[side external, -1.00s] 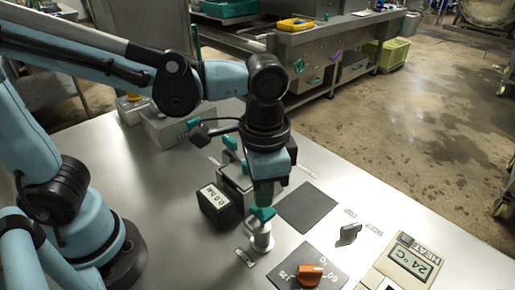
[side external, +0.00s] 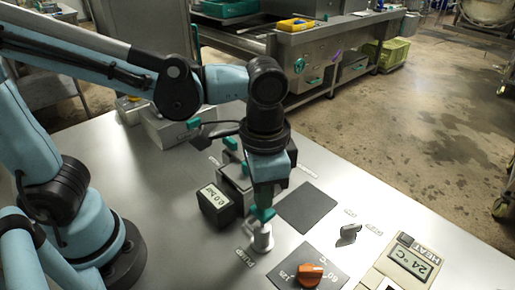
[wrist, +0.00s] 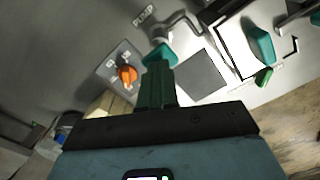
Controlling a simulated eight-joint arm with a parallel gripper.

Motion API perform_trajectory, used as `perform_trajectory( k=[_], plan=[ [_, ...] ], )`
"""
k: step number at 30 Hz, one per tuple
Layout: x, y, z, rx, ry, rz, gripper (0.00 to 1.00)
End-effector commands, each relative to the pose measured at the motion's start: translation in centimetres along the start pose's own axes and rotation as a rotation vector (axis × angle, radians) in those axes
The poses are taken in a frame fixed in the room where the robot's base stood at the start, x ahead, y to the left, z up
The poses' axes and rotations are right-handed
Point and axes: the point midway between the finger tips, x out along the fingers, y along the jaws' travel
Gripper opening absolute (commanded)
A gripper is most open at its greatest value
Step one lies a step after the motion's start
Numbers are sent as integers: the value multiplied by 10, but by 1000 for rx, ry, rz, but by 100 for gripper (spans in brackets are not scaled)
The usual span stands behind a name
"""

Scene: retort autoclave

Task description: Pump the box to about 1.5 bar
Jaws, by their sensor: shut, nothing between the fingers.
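The pump (side external: 262,240) is a short pale metal post with a teal handle (side external: 262,214) on top, beside a PUMP label on the bench. My gripper (side external: 263,204) is shut, pointing down at the teal handle. Its green fingertips (wrist: 155,66) meet or overlap the handle (wrist: 161,54) in the wrist view; I cannot tell whether they touch. The black gauge (side external: 214,205) left of the pump appears to read 0.0 bar. The grey box (side external: 234,180) with teal fittings stands behind the gauge, partly hidden by my gripper.
An orange knob (side external: 310,273) on a dark dial plate is in front right of the pump. A small silver knob (side external: 349,232) and a HEAT panel (side external: 411,258) reading 24 °C lie further right. A flat dark square (side external: 306,207) lies right of the box.

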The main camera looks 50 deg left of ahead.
Motion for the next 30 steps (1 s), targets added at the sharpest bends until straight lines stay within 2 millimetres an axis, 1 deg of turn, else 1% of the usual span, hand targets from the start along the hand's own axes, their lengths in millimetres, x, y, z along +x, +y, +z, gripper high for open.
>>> perform_trajectory(
  k=[16, 30],
  plan=[
    [20, 0, 0, 0, 0, 0, 0],
    [21, 0, 1, 0, -1, 0, 0]
  ],
)
